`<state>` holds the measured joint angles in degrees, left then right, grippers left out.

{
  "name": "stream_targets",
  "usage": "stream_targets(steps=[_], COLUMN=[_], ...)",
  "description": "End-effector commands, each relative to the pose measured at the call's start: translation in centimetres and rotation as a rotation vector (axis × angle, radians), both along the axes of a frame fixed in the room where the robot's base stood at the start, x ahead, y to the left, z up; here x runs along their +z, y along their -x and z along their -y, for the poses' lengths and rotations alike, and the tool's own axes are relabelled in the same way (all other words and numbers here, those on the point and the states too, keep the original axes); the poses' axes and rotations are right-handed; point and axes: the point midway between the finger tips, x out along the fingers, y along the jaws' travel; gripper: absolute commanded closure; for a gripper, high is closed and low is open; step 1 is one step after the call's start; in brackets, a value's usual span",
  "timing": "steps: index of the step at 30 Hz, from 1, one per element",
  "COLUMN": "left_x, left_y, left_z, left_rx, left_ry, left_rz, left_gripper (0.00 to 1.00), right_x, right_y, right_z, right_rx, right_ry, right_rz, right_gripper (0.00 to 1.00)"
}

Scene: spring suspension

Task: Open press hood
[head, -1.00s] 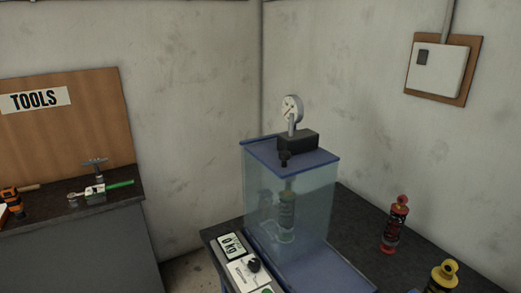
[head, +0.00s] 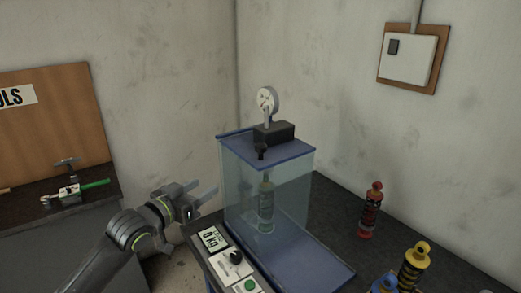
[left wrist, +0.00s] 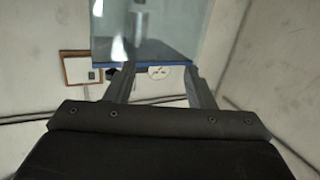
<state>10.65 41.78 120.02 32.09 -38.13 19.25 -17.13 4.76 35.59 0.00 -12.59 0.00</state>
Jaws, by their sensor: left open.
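The press hood (head: 237,185) is a clear box with a blue top, and it stands closed over the press on the dark table. A dark green spring damper (head: 266,203) stands upright inside it. A dial gauge (head: 267,99) on a black block sits on top. My left gripper (head: 214,192) is open and empty, just left of the hood, with its fingers pointing toward it. In the left wrist view the hood (left wrist: 165,35) appears upside down beyond the two spread fingers. Whether a finger touches the hood cannot be told. My right gripper is not in view.
A control panel with a scale display (head: 212,238) and a green button is at the table's front left. A red damper (head: 370,210) and a yellow damper (head: 413,266) stand to the right. A tool bench (head: 60,212) is at the far left.

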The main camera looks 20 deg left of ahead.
Motion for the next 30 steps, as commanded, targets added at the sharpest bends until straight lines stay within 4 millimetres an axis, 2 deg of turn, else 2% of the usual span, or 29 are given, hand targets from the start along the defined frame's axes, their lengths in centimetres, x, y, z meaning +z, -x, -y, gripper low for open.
stream_targets(steps=[1,3,7,11,16,26,30], left_x=[2.6,4.9,7.1,7.6,7.7,7.7,7.8], left_y=[1.0,2.1,3.6,3.8,2.6,-1.6,-3.8], left_z=[1.5,3.0,4.7,5.3,5.7,7.6,8.5], left_rx=[-0.044,-0.089,-0.14,-0.153,-0.15,-0.153,-0.152], left_ry=[-0.011,-0.017,-0.027,-0.028,-0.023,-0.021,-0.023], left_rz=[0.039,0.069,0.1,0.108,0.108,0.106,0.106], left_gripper=[0.51,0.51,0.51,0.51,0.51,0.51,0.51], right_x=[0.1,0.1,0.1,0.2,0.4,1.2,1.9], right_y=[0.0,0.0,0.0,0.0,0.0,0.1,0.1], right_z=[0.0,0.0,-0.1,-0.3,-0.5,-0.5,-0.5], right_rx=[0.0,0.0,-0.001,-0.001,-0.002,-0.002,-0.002], right_ry=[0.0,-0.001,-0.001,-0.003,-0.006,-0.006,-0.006], right_rz=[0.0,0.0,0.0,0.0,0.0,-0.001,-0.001], right_gripper=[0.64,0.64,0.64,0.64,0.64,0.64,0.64])
